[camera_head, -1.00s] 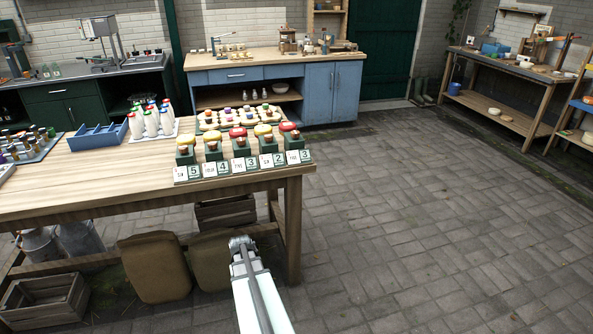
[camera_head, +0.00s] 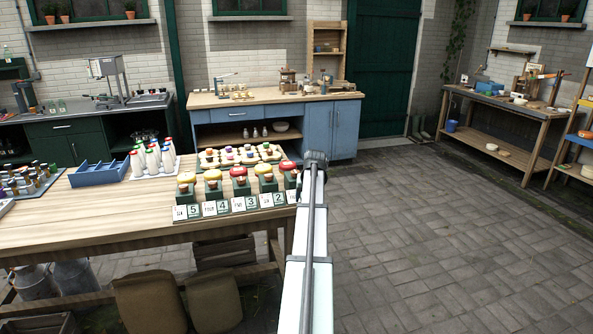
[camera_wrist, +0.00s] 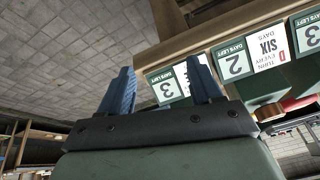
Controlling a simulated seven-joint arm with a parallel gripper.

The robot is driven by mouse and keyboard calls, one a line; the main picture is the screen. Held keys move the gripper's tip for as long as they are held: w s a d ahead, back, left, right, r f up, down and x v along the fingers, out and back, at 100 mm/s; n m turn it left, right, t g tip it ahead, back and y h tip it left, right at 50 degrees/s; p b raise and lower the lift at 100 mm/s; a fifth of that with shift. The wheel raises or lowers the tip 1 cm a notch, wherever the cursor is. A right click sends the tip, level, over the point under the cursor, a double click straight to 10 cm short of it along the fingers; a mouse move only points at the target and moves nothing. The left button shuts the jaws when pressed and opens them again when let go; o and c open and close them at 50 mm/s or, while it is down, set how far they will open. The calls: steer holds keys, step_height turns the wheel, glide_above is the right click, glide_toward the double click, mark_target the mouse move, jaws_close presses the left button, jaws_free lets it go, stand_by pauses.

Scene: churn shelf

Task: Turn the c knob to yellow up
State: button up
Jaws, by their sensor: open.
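In the wrist view the cards appear upside down, and a red cap (camera_wrist: 297,102) shows in part at right. In the head view my arm partly hides the rightmost stand.
The wooden table (camera_head: 110,214) also holds a tray of colored pieces (camera_head: 238,155), white bottles (camera_head: 152,158) and a blue divided box (camera_head: 100,172). A blue cabinet (camera_head: 333,130) stands behind. The paved floor (camera_head: 430,240) at right is clear.

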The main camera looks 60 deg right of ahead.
mark_target(295, 171)
steer(key=w+d+r+n+t+y, duration=0.1)
steer(key=w+d+r+n, duration=0.15)
steer(key=d+r, duration=0.5)
steer(key=w+d+r+n, duration=0.1)
steer(key=d+r+n, duration=0.25)
steer(key=r, duration=0.75)
steer(key=w+f+n, duration=0.2)
steer(key=f, duration=0.2)
steer(key=w+a+f+n+y, duration=0.1)
steer(key=w+f+n, duration=0.1)
steer(key=f, duration=0.2)
steer(key=w+a+f+n+y, duration=0.1)
steer(key=w+f+n, duration=0.1)
steer(key=f, duration=0.2)
steer(key=shift+a+f, duration=0.1)
steer(key=shift+f, duration=0.25)
steer(key=c, duration=1)
